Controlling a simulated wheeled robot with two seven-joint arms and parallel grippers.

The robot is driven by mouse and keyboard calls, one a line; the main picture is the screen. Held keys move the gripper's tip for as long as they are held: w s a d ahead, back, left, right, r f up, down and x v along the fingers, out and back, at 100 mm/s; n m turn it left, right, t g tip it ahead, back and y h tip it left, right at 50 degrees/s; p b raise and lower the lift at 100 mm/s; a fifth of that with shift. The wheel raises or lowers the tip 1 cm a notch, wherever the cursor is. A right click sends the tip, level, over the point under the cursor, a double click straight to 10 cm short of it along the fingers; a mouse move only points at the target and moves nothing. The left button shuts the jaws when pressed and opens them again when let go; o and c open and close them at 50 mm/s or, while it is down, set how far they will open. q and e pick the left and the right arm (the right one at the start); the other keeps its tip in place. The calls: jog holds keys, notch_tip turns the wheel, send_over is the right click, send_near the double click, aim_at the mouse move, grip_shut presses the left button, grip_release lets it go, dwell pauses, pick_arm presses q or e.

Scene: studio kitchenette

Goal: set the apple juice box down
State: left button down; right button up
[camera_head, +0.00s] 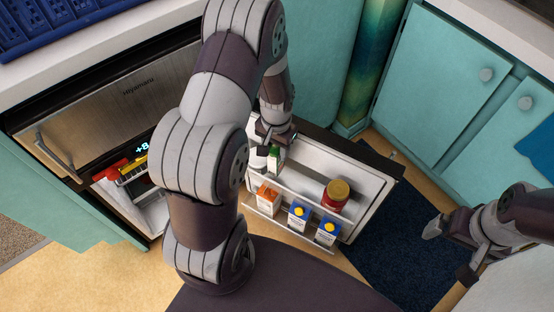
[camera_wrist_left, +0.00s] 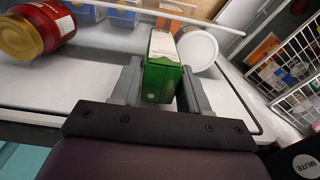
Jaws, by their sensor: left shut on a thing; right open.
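The apple juice box, a green and white carton (camera_head: 274,160), is at the upper left of the open fridge door. My left gripper (camera_head: 272,142) is shut on it. In the left wrist view the carton (camera_wrist_left: 161,77) stands between the two fingers of my left gripper (camera_wrist_left: 158,88). It is beside a white round-capped container (camera_wrist_left: 198,49). I cannot tell whether its base touches the door shelf. My right gripper (camera_head: 450,252) is open and empty at the right.
The fridge door (camera_head: 378,190) holds a red jar (camera_head: 335,196) with a yellow lid. Its outer rack holds an orange-topped carton (camera_head: 268,197) and two blue-topped cartons (camera_head: 299,217). Door space between the green carton and the jar looks clear. Wire baskets (camera_wrist_left: 292,70) show inside the fridge.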

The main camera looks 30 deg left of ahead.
aim_at(275, 166)
pick_arm(q)
notch_tip(275, 166, down, 4)
jog(key=shift+f+b, duration=0.1)
jog(key=shift+b, duration=0.9)
jog(key=shift+w, duration=0.1)
jog(key=c, duration=0.6)
grip_release()
jog(key=shift+f, duration=0.1)
jog(key=shift+o, duration=0.2)
